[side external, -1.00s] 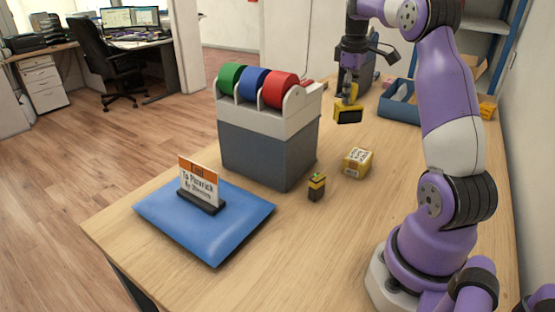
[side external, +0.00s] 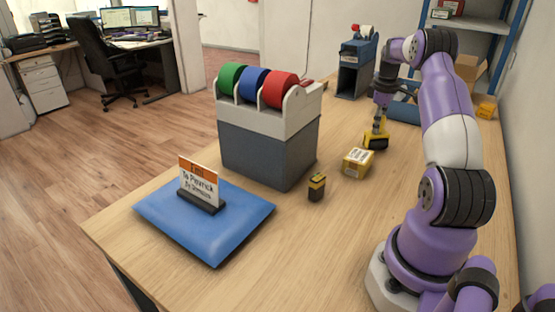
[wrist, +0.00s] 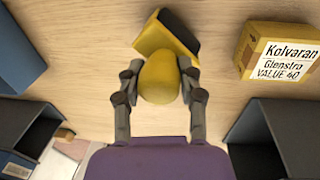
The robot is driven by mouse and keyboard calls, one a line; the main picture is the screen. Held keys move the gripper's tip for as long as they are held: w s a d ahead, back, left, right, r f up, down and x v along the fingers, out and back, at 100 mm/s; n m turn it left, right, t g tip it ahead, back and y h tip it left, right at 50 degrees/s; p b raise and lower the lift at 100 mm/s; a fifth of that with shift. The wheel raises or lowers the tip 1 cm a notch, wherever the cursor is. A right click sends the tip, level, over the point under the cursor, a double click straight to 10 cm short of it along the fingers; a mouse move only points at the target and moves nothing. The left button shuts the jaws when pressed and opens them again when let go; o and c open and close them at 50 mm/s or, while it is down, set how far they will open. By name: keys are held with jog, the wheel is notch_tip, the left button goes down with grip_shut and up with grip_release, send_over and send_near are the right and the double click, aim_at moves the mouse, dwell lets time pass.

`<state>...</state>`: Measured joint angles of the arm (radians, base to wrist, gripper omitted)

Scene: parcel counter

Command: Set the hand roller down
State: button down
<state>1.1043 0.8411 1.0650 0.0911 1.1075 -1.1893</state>
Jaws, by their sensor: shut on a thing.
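The hand roller (side external: 376,141) is yellow and black. It hangs upright below my gripper (side external: 381,112), low over the wooden counter just behind a small yellow parcel (side external: 357,162). In the wrist view, my gripper (wrist: 160,85) is shut on the roller's rounded yellow handle (wrist: 159,78), with a finger on each side. The yellow and black roller head (wrist: 170,35) shows beyond it above the wood. I cannot tell whether the head touches the counter.
A tape dispenser (side external: 268,140) with green, blue and red rolls stands left. A small yellow-black block (side external: 316,188) and a blue padded mailer (side external: 240,230) under a sign (side external: 199,182) are nearer.

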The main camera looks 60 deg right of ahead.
jog(key=shift+f, duration=0.3)
jog(key=shift+f, duration=0.5)
jog(key=shift+c, duration=2.2)
grip_release()
jog(key=shift+r, duration=0.1)
